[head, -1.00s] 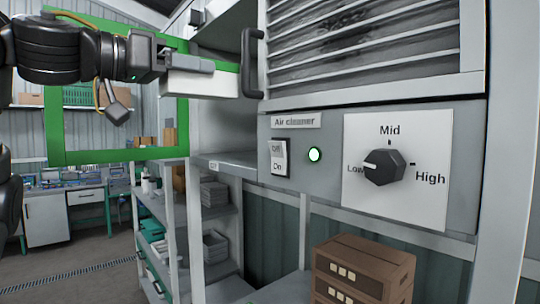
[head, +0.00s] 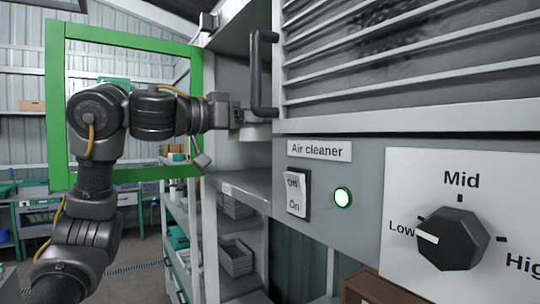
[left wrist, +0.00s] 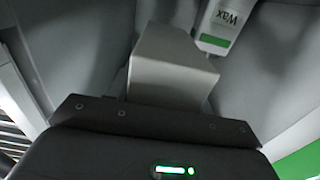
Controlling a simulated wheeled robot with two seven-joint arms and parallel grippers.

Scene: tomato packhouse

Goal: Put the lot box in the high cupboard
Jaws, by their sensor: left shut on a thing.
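The lot box is a plain pale box (left wrist: 172,62), seen directly in front of my gripper in the left wrist view. In the head view only a pale piece of it (head: 256,132) shows, partly behind a black handle. My left gripper (head: 240,116) is shut on the box at the cupboard's opening. The high cupboard (head: 232,42) stands open, with its green-framed door (head: 56,110) swung out to the left. A white bottle marked Wax (left wrist: 222,22) stands in the cupboard just beyond the box, to its right. My right gripper is out of view.
The air cleaner (head: 400,70), with its black handle (head: 259,75), stands close on the right of the opening. Its dial (head: 452,238) points to Low and its lamp is green. Shelves with grey trays (head: 235,258) stand below the cupboard.

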